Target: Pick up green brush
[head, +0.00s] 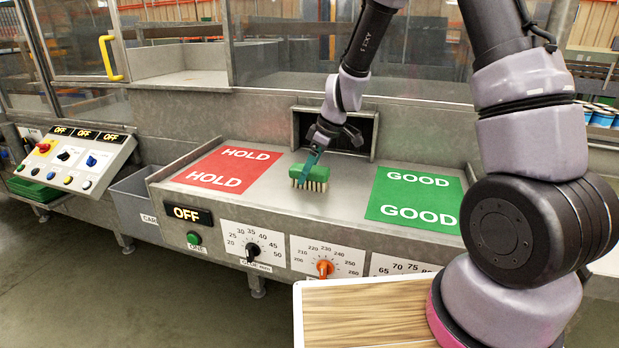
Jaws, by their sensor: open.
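The green brush (318,173) with pale bristles lies on the grey metal tabletop (290,205), between the red HOLD mat (228,168) and the green GOOD mat (415,198). Its bristles point down toward the front. My gripper (309,168) is open and reaches down from above at the brush. A teal finger overlaps the brush's left part in the picture. The other finger is hidden, so I cannot tell whether the jaws are on both sides of the brush or touching it.
A dark framed opening (336,129) is in the wall right behind my gripper. Knobs and an OFF display (186,213) line the table's front. The tabletop in front of the brush is clear.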

